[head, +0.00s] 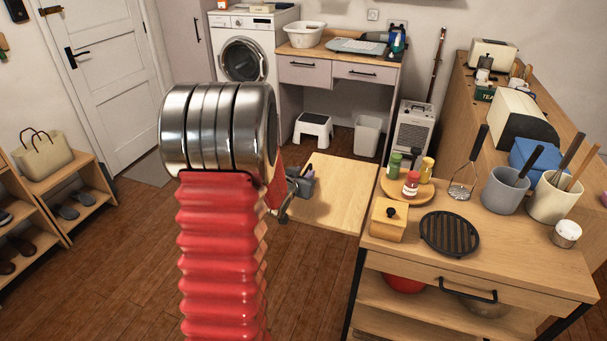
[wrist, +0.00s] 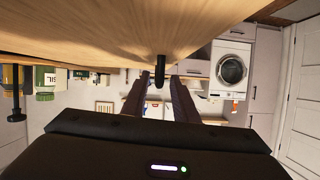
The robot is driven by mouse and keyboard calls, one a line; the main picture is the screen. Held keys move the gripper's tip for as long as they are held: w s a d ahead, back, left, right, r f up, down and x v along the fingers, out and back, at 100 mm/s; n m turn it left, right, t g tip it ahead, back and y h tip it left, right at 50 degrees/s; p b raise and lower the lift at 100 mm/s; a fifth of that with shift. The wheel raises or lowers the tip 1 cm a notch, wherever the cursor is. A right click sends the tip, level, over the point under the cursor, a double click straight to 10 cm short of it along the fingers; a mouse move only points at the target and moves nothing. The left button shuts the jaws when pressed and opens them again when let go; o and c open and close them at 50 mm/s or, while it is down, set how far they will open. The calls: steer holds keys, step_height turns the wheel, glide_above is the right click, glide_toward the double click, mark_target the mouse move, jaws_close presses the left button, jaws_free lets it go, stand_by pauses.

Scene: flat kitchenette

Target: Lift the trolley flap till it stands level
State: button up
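The wooden trolley flap (head: 335,192) sticks out from the left side of the trolley top (head: 398,247). It looks about level with the top, but I cannot tell exactly. In the wrist view, turned upside down, the flap (wrist: 130,35) fills the upper part as a wide wooden face. A dark peg-like handle (wrist: 160,70) stands out from its edge. My gripper (wrist: 159,77) is open, its two fingers apart with the handle between their tips and gaps showing on both sides. In the head view my gripper (head: 298,186) is by the flap's left part, partly hidden by my arm.
Several jars on a round board (head: 393,190), a wooden box (head: 388,220) and a black grate (head: 449,234) stand on the trolley top. A white step stool (head: 313,127) and a bin (head: 367,135) stand behind the flap.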

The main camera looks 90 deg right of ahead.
steer(key=v, duration=1.2)
steer(key=shift+w+a, duration=0.1)
steer(key=shift+w, duration=0.15)
stand_by(0.5)
